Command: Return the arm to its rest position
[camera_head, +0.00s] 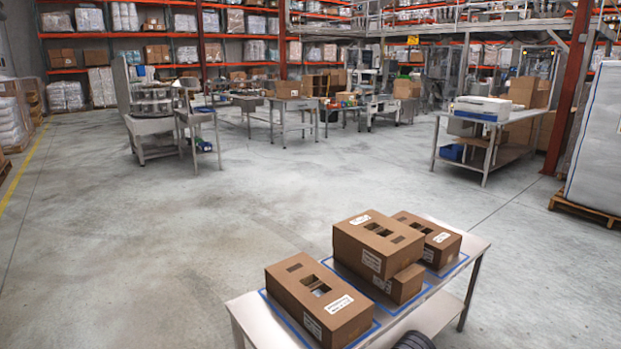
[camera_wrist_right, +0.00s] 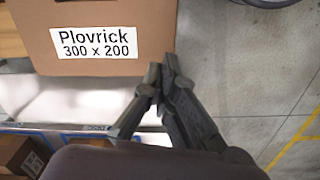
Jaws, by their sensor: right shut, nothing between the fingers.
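My right gripper (camera_wrist_right: 161,72) shows in the right wrist view with its dark fingers together and nothing between them. Its tips are at the lower right corner of a brown carton (camera_wrist_right: 115,20) with a white label reading "Plovrick 300 x 200"; I cannot tell whether they touch it. In the head view a dark ribbed part, likely of my arm, shows at the bottom edge beside the table. My left gripper is in neither view.
A metal table (camera_head: 246,311) with blue outlines carries a front carton (camera_head: 319,302), stacked cartons (camera_head: 378,242) and a rear carton (camera_head: 428,237). Workbenches (camera_head: 490,118) and shelving stand farther back. The grey floor (camera_head: 130,240) to the left is clear.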

